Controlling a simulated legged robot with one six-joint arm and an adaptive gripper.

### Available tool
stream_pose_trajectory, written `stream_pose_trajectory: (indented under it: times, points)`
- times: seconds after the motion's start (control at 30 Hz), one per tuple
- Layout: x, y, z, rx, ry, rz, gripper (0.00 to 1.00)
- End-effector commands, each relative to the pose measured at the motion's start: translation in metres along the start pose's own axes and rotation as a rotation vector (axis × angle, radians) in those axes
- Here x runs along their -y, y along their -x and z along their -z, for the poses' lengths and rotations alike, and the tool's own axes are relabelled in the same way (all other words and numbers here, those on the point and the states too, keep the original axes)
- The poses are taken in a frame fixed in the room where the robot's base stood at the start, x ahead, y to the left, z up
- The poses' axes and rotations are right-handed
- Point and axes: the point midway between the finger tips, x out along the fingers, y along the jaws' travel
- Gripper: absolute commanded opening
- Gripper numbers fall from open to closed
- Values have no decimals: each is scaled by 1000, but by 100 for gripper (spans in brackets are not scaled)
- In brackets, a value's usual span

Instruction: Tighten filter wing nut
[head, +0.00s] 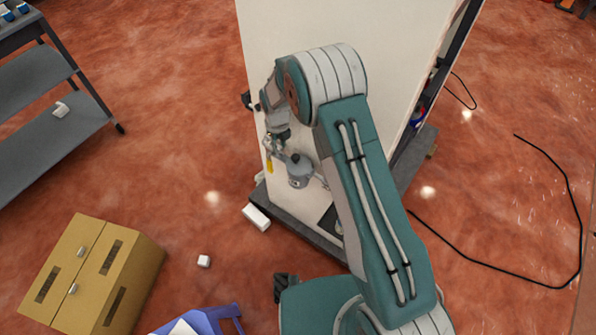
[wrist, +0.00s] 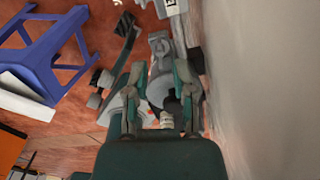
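My gripper (wrist: 159,72) reaches down beside the white panel in the wrist view, with its two fingers spread apart. Grey and dark parts of a filter fitting (wrist: 160,50) show between and beyond the fingers. I cannot tell whether the fingers touch them. In the head view my gripper (head: 276,143) is small, low at the left of the white panel (head: 345,40), just above and left of a grey round filter housing (head: 299,172). I cannot make out the wing nut in either view.
A blue stool (wrist: 40,45) stands at the left in the wrist view. In the head view, a cardboard box (head: 80,275) and a grey shelf cart (head: 45,125) stand left. A white block (head: 256,217) lies by the panel's base. A black cable (head: 490,270) lies on the floor at right.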

Motion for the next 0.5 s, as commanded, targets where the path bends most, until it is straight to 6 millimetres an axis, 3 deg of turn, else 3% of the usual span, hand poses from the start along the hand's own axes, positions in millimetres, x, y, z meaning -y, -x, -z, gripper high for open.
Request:
stream_pose_trajectory:
  times: [0.5]
  points:
    - [0, 35, 0, 1, 0, 0, 33]
